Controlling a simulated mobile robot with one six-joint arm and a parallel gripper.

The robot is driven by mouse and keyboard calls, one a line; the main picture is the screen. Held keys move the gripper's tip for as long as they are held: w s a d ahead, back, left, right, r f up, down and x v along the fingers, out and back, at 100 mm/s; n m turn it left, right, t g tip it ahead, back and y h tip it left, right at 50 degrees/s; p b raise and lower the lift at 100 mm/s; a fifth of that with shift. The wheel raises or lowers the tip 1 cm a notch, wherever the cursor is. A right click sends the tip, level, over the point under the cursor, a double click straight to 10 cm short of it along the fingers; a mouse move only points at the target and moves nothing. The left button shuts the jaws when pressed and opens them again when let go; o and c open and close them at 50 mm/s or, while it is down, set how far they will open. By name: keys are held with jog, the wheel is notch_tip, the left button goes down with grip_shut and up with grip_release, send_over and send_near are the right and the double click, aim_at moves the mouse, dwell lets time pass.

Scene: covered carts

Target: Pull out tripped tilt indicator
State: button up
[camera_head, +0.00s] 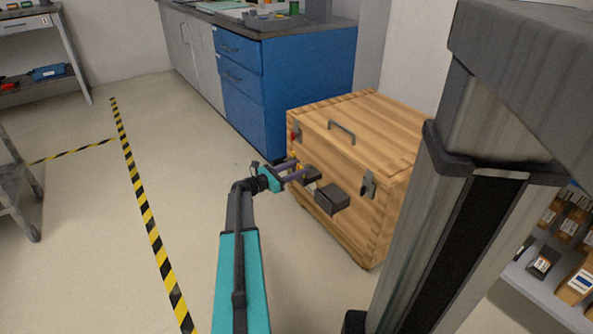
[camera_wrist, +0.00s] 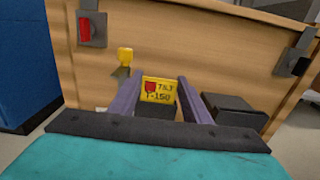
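The tilt indicator is a yellow tag with a red mark and dark lettering, on the front of a wooden crate (camera_head: 350,190). In the wrist view, the yellow tag (camera_wrist: 159,90) sits above a dark block (camera_wrist: 156,111). My gripper (camera_wrist: 160,79) has its two purple fingers apart, one on each side of the tag. I cannot tell whether the fingertips touch it. In the head view, my gripper (camera_head: 301,168) is at the left part of the crate's front face; the tag is too small there to make out clearly.
A dark box (camera_head: 332,198) juts from the crate front, right of my gripper. A yellow knob-like part (camera_wrist: 125,57) is left of the tag. Latches, one red (camera_wrist: 85,28), sit near the lid. A blue cabinet (camera_head: 285,85) stands behind; the floor at left is open.

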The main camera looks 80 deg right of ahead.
jog(key=c, duration=0.4)
jog(key=shift+r+p, duration=2.25)
jog(key=shift+r, duration=0.7)
dwell(0.5)
